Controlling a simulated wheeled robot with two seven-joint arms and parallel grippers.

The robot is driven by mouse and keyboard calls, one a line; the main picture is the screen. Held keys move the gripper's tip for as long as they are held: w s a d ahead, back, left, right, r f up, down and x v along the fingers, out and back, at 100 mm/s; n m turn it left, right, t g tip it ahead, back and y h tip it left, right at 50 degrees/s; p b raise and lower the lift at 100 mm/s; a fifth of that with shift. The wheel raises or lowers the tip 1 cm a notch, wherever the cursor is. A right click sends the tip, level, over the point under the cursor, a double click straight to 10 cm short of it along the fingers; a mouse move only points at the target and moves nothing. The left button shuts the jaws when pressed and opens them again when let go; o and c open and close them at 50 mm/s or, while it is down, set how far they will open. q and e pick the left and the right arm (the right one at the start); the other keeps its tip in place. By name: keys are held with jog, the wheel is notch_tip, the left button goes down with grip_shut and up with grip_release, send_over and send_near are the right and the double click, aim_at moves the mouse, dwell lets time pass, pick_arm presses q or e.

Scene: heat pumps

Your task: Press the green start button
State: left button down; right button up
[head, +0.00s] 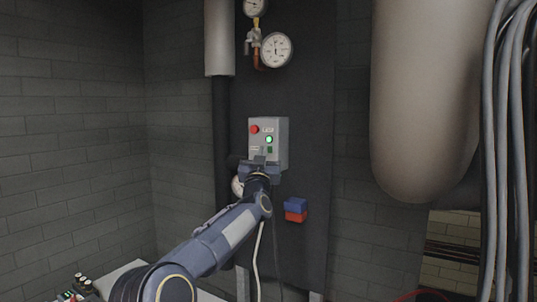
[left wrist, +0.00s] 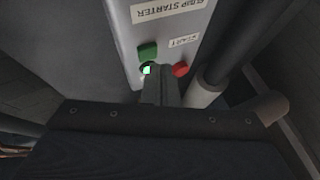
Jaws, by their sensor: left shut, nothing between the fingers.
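The grey starter box (head: 281,133) is on the dark panel. Its dark green button (head: 270,149) sits under a glowing green light (head: 269,139), with a red button (head: 254,129) at upper left. My left gripper (head: 260,164) is just in front of the box's lower part. In the left wrist view, my shut, empty fingers (left wrist: 160,88) point at the box face. The green button (left wrist: 147,51) is beyond their tips, the lit lamp (left wrist: 147,69) is partly hidden beside them, and the red button (left wrist: 180,69) is to their right. I cannot tell whether the tips touch anything.
A blue and red box (head: 296,210) is on the panel at lower right. Gauges (head: 276,50) and a pipe (head: 219,40) are above. A large pale tank (head: 420,90) and grey cables (head: 508,150) are at the right.

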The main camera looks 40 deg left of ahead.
pick_arm(q)
jog(key=shift+s, duration=0.15)
jog(key=s+b, duration=0.2)
jog(key=s, duration=0.1)
jog(key=s+b, duration=0.1)
jog(key=s, duration=0.1)
jog(key=shift+d+b, duration=0.25)
jog(key=shift+b, duration=0.15)
jog(key=shift+d, duration=0.1)
dwell(0.7)
